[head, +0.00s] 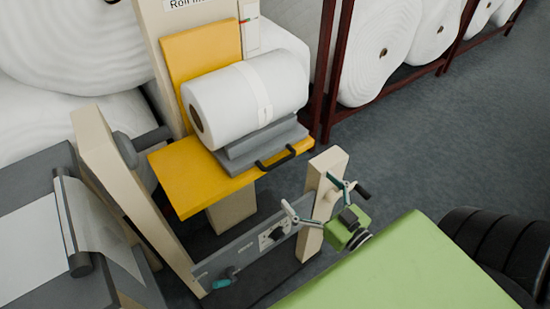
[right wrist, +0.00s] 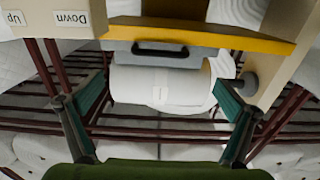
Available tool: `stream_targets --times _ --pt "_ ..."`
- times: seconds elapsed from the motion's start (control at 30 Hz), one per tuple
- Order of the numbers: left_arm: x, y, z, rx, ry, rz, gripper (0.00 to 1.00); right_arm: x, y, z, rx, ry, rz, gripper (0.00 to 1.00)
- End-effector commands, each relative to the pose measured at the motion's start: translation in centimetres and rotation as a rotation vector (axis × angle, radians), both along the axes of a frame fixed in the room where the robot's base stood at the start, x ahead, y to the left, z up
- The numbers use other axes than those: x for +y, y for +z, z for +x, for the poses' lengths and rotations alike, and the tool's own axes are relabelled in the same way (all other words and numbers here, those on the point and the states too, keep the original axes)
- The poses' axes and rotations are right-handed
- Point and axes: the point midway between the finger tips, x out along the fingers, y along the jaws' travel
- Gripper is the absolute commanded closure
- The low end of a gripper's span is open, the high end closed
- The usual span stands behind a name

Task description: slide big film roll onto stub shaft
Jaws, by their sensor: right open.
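The big film roll (head: 246,103) is white with a pale band. It lies on a grey cradle (head: 262,147) on the yellow platform (head: 187,186). The grey stub shaft (head: 150,140) sticks out from a beige upright to the left of the roll, apart from the roll's near-left end with its dark core hole. My right gripper (head: 312,195) is open and empty, in front of the platform by a beige post. In the right wrist view the roll (right wrist: 160,84) shows between the spread fingers, beyond them, and the stub shaft (right wrist: 246,84) shows at right. My left gripper is out of view.
A black handle (head: 275,158) is on the cradle's front. A beige post (head: 319,212) and a grey panel with a dial (head: 273,236) stand near my right gripper. A dark red rack (head: 329,75) with white rolls is behind. Open floor (head: 440,135) lies to the right.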

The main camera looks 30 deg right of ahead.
Motion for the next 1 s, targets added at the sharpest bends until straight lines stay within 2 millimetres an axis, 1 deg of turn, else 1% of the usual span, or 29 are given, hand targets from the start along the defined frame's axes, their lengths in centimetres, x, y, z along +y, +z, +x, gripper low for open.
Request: stream_targets --times 0.03,0.23,0.4,0.5,0.6,0.7,1.0 --pt "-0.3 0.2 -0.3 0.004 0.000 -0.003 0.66 0.1 0.3 1.1 -0.005 0.001 -0.001 0.00" --pt "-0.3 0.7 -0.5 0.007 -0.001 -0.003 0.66 0.5 0.3 5.2 -0.005 0.001 0.000 0.00" --pt "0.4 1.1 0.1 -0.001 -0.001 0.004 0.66 0.7 0.2 8.4 -0.002 0.000 0.001 0.00" --pt "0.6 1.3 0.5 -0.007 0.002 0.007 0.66 0.8 0.2 9.9 -0.001 0.000 0.000 0.00" --pt "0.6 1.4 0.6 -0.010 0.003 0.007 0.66 0.9 0.1 10.9 -0.001 0.000 0.000 0.00" --pt "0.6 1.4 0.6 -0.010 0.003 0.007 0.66 0.9 0.0 11.5 0.001 0.000 0.000 0.00" --pt "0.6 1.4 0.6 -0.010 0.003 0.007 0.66 1.0 0.0 11.8 0.002 0.000 0.000 0.00"
